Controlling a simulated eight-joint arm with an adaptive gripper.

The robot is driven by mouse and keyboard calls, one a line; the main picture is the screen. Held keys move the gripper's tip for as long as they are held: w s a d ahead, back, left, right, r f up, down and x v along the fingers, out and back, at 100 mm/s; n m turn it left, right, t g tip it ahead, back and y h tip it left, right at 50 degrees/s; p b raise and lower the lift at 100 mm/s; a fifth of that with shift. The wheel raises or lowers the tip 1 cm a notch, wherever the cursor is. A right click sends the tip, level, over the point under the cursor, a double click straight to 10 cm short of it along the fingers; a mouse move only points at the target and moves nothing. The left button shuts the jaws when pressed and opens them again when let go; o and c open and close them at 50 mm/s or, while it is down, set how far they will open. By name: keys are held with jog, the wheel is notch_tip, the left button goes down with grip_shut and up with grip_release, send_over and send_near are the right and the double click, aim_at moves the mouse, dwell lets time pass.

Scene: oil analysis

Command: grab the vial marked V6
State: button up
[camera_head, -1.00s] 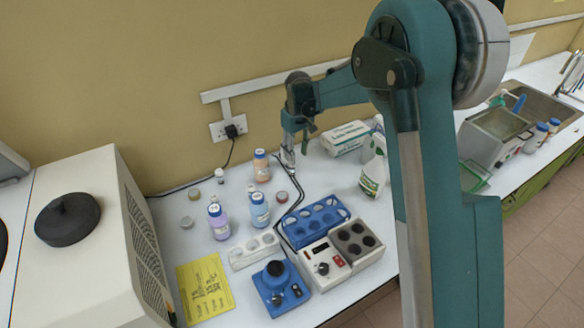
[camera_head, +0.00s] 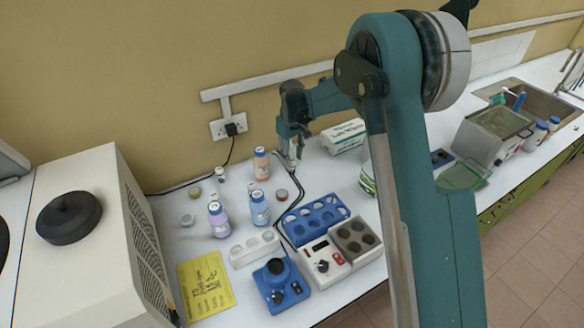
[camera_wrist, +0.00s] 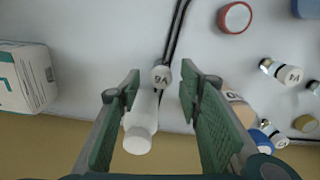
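The V6 vial shows in the wrist view as a pale round cap (camera_wrist: 161,76) marked V6, upside down in the picture. A white cylinder (camera_wrist: 140,135) lies just below the cap in that view; I cannot tell whether it is part of the vial. My gripper (camera_wrist: 160,71) is open, with its two green pads either side of the cap and no visible contact. In the head view my gripper (camera_head: 291,162) hangs low near the wall, right of the orange bottle (camera_head: 261,163). The vial cannot be made out clearly there.
A vial marked V1 (camera_wrist: 293,75) and a red-capped jar (camera_wrist: 235,17) stand to the right in the wrist view. A tissue box (camera_head: 344,136) stands right of my gripper. Black cables run beside V6. A blue rack (camera_head: 316,217) and purple bottle (camera_head: 218,220) stand nearer.

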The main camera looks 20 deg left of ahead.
aim_at(292, 167)
jog(key=shift+f, duration=0.2)
jog(key=shift+s+f, duration=0.1)
jog(key=shift+f, duration=2.45)
jog(key=shift+c, duration=0.2)
jog(key=c, duration=1)
